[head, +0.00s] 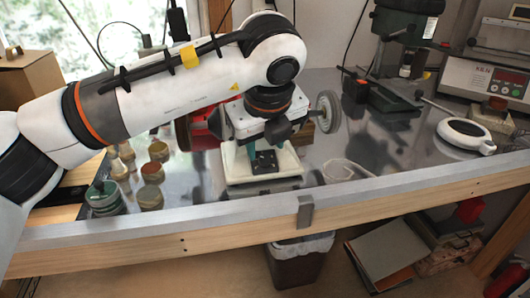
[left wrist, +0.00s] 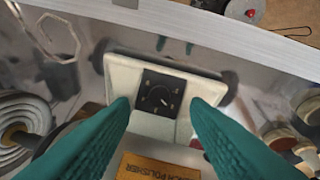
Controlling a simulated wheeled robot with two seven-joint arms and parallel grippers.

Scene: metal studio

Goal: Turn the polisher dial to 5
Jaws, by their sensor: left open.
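The polisher has a cream base (head: 232,168), a red body and a wheel (head: 328,110) on its side, and stands on the metal bench top. Its front panel shows in the left wrist view as a black square plate with a round black dial (left wrist: 159,97) and pale marks around it. The numbers and the pointer's setting are too small to read surely. My left gripper (head: 264,158) hangs over the front of the polisher. In the wrist view its teal fingers (left wrist: 159,103) are spread on either side of the dial, with nothing between them. My right gripper is not in view.
Several small jars (head: 151,172) and a green-rimmed tin (head: 104,198) stand left of the polisher. A pale wire coil (head: 345,170) lies to its right. Further right are a drill press (head: 405,45) and a round white device (head: 465,135). The bench's metal edge (head: 250,220) runs in front.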

